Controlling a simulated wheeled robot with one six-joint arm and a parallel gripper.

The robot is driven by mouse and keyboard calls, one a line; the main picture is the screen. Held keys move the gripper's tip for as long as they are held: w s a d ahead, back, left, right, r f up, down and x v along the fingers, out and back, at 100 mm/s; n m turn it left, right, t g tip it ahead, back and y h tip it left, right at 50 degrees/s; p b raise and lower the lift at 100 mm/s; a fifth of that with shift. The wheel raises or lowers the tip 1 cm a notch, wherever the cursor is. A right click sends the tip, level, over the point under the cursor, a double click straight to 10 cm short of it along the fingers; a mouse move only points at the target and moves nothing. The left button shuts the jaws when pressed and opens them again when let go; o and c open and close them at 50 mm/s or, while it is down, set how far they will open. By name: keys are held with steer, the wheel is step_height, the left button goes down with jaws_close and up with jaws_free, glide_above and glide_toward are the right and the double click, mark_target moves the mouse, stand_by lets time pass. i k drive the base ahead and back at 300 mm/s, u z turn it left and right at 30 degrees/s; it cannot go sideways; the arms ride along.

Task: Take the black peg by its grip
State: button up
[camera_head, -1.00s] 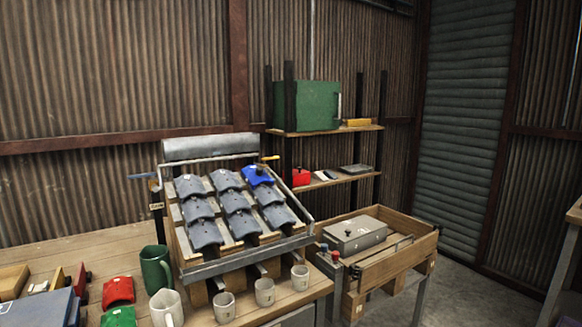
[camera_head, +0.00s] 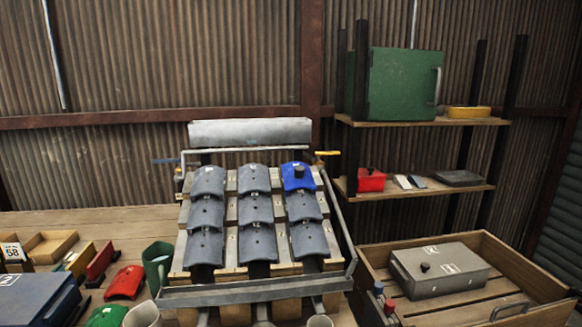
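No part of my gripper shows. I cannot tell for sure which thing is the black peg. A small dark knob (camera_head: 298,171) stands on the blue tile (camera_head: 297,184) at the top right of the sloped rack (camera_head: 245,293). A blue-topped piece (camera_head: 378,287) and a red-topped piece (camera_head: 389,306) stand at the crate's left edge.
Several grey curved tiles (camera_head: 254,210) fill the rack. The wooden crate (camera_head: 521,261) stands right, below a shelf (camera_head: 425,121) with a green cabinet (camera_head: 403,83).

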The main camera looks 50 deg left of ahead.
mark_target(299, 170)
steer(key=u, duration=0.45)
steer(key=i, duration=0.75)
steer(key=u, duration=1.3)
steer(key=i, duration=0.65)
steer(key=u, duration=0.55)
